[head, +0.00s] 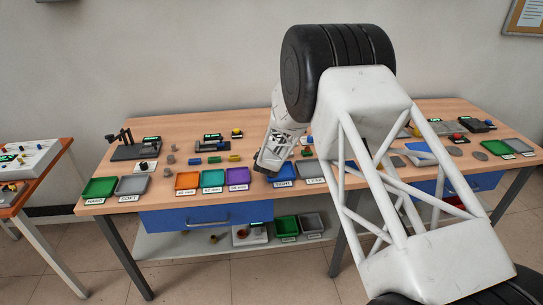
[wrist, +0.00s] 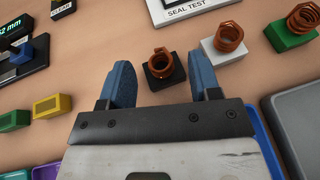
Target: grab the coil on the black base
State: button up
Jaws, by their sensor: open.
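A copper coil (wrist: 160,63) stands on a small black base (wrist: 163,78) on the wooden table in the wrist view. My gripper (wrist: 167,80) is open, with one blue finger to the left of the black base and one to the right. I cannot tell how far above the table the fingertips are. A second copper coil (wrist: 229,37) stands on a white base (wrist: 224,53), and a third copper coil (wrist: 305,20) stands on a green base (wrist: 290,36), both to the right.
A yellow block (wrist: 52,106) and a green block (wrist: 14,120) lie to the left in the wrist view. A white box labelled SEAL TEST (wrist: 185,9) is beyond the black base. A grey tray (wrist: 295,120) and a blue tray (wrist: 262,140) are at the right.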

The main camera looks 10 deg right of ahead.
jog(key=shift+w+f, duration=0.15)
jog(key=shift+w, duration=0.25)
jog(key=shift+c, duration=0.3)
jog(key=c, duration=1)
